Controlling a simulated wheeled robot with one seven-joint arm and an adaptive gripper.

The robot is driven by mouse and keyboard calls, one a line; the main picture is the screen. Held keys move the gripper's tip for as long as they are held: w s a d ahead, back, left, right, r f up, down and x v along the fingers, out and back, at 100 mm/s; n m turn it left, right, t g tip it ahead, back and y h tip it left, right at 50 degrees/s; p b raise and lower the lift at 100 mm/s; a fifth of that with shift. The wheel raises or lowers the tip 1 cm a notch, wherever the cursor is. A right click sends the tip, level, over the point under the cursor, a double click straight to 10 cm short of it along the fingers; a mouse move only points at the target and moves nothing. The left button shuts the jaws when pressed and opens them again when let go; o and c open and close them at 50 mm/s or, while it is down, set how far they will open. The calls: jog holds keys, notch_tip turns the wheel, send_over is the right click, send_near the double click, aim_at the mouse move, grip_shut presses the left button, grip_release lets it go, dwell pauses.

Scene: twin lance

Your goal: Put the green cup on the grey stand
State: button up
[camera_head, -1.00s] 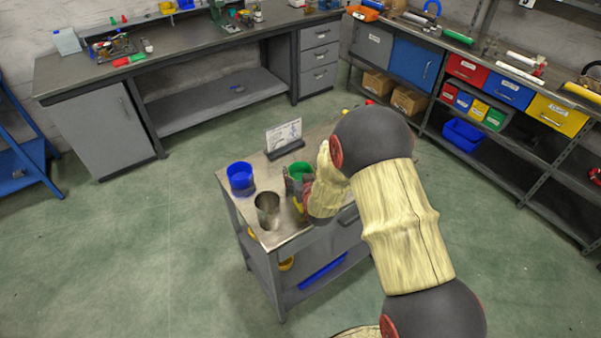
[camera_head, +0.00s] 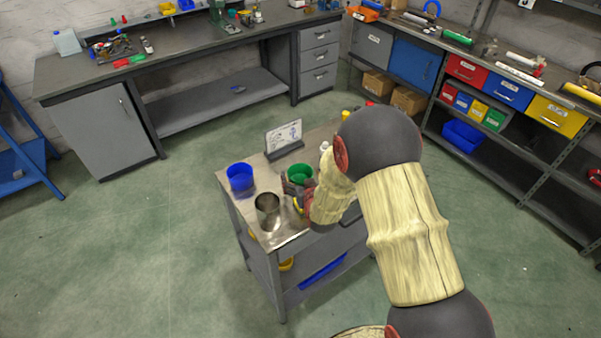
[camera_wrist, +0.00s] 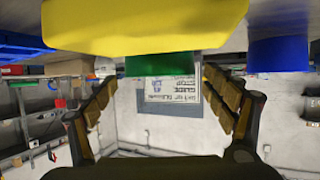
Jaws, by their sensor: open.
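The green cup (camera_head: 300,173) stands on the metal-topped cart (camera_head: 229,187), behind my gripper (camera_head: 293,191) in the head view. In the wrist view, which is upside down, its green side (camera_wrist: 163,66) shows between and above the open fingers of my gripper (camera_wrist: 160,82). The fingers hold nothing. A yellow object (camera_wrist: 145,25) is close to the wrist camera and hides part of the green cup. A bit of yellow (camera_head: 298,204) shows beside my gripper in the head view. I cannot make out a grey stand for certain.
A blue cup (camera_head: 240,177) and a shiny metal cup (camera_head: 267,209) stand on the cart's left side. A sign (camera_head: 284,135) in a dark base stands behind the green cup. My arm hides the cart's right side. Workbenches line the walls.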

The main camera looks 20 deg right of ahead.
jog(key=p+v, duration=0.1)
jog(key=v, duration=0.7)
jog(key=shift+s+r, duration=0.15)
jog(key=shift+s, duration=0.2)
jog(key=s+a+r+g+y, duration=0.15)
jog(key=s+r+g, duration=0.4)
jog(key=r, duration=0.95)
jog(key=s+r+g, duration=0.1)
jog(key=s+r, duration=0.3)
jog(key=s, duration=0.8)
jog(key=s+r+n+g, duration=0.1)
jog(key=s+r, duration=0.4)
jog(key=s, duration=0.8)
jog(key=shift+a, duration=0.4)
jog(key=shift+c, duration=0.5)
